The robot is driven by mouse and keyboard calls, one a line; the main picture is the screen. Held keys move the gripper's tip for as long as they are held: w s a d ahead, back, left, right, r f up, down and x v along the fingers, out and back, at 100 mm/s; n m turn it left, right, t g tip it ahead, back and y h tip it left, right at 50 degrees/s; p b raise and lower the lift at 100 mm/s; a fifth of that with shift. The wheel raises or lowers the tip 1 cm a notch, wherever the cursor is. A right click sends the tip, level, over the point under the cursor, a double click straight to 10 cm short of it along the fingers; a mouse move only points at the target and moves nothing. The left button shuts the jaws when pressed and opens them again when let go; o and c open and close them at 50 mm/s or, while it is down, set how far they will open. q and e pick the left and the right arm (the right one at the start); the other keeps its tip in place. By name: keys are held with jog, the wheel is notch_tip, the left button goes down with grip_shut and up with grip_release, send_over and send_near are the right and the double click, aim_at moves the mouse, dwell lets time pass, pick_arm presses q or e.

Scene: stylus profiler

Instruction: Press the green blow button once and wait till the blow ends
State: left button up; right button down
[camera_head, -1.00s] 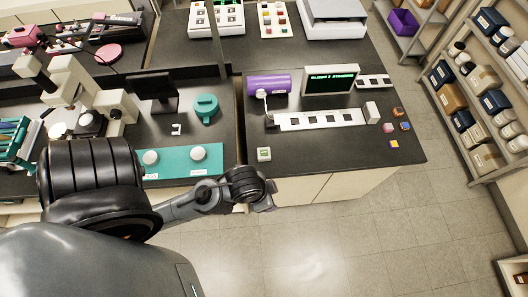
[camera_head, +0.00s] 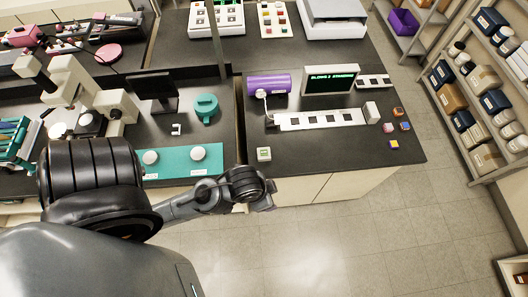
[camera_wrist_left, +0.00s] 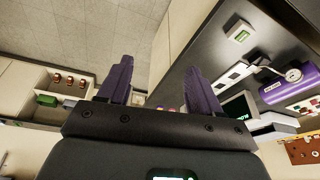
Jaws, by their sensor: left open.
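The green blow button (camera_head: 264,154) is a small white block with a green top near the front edge of the black bench. It also shows in the left wrist view (camera_wrist_left: 240,34). My left gripper (camera_head: 266,197) hangs just in front of the bench edge, apart from the button. In the left wrist view its two purple fingers (camera_wrist_left: 158,70) are spread with nothing between them. A purple cylinder (camera_head: 268,85) with a pale nozzle lies behind the button. A display (camera_head: 331,79) with small green text stands beside it; I cannot read the text surely. My right gripper is out of view.
A white strip with dark squares (camera_head: 320,119) lies right of the nozzle. Several small coloured cubes (camera_head: 394,145) sit at the bench's right. A teal mat (camera_head: 178,172) with white round pieces is at left. Shelves (camera_head: 470,130) stand at right; the floor between is clear.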

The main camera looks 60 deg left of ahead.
pick_arm(q)
jog(key=shift+d, duration=0.15)
grip_shut()
dwell(0.8)
dwell(0.6)
